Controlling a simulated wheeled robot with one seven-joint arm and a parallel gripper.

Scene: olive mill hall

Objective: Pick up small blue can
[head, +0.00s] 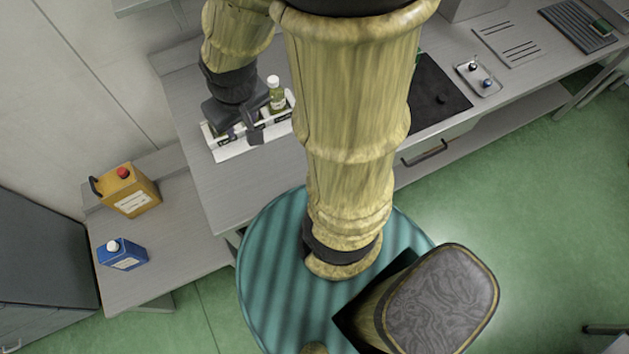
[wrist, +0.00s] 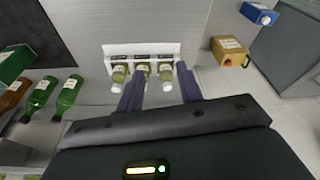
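The small blue can (head: 122,255), with a white cap and a pale label, stands on the lower grey bench at the left in the head view. It also shows at the top right of the wrist view (wrist: 259,13). My gripper (head: 245,132) is over the white bottle rack on the higher bench, well to the right of the can and apart from it. In the wrist view my gripper (wrist: 160,88) has its two dark fingers spread, with bottles showing between them. I cannot tell how close the fingers are to those bottles.
A larger yellow can (head: 131,192) with a red cap stands behind the blue can. The white rack (head: 222,150) holds several small bottles. Green bottles (wrist: 68,95) show at the left of the wrist view. A grey cabinet (head: 38,250) stands left of the lower bench (head: 165,250).

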